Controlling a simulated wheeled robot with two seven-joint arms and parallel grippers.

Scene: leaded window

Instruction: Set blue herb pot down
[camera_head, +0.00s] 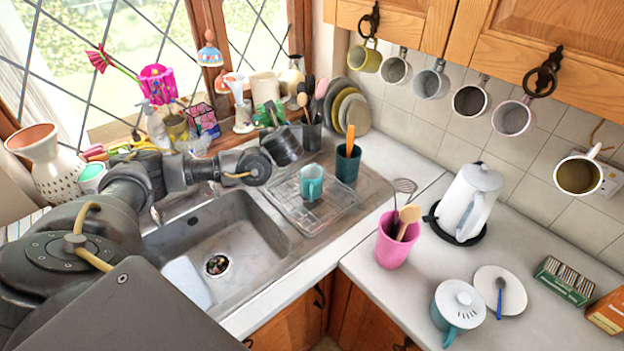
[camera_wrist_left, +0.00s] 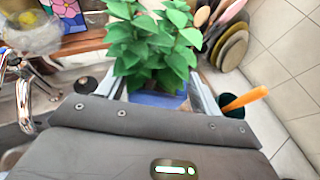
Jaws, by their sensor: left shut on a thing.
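The blue herb pot (camera_wrist_left: 158,99) shows in the left wrist view, with bushy green leaves (camera_wrist_left: 150,45) above it. My left gripper (camera_wrist_left: 158,88) has a finger on each side of the pot and is shut on it. The pot's lower part is hidden behind the gripper body. In the head view my left gripper (camera_head: 284,146) is at the back of the sink counter, by the window sill, and hides most of the pot. I cannot tell whether the pot touches a surface. My right gripper is not in view.
A teal utensil holder (camera_head: 347,165) with an orange handle stands right of the gripper. A teal mug (camera_head: 311,182) sits on the wire rack (camera_head: 326,211) in front. Plates (camera_head: 355,112) lean behind on the right. The sill is crowded with jugs and a glass vase (camera_head: 242,112).

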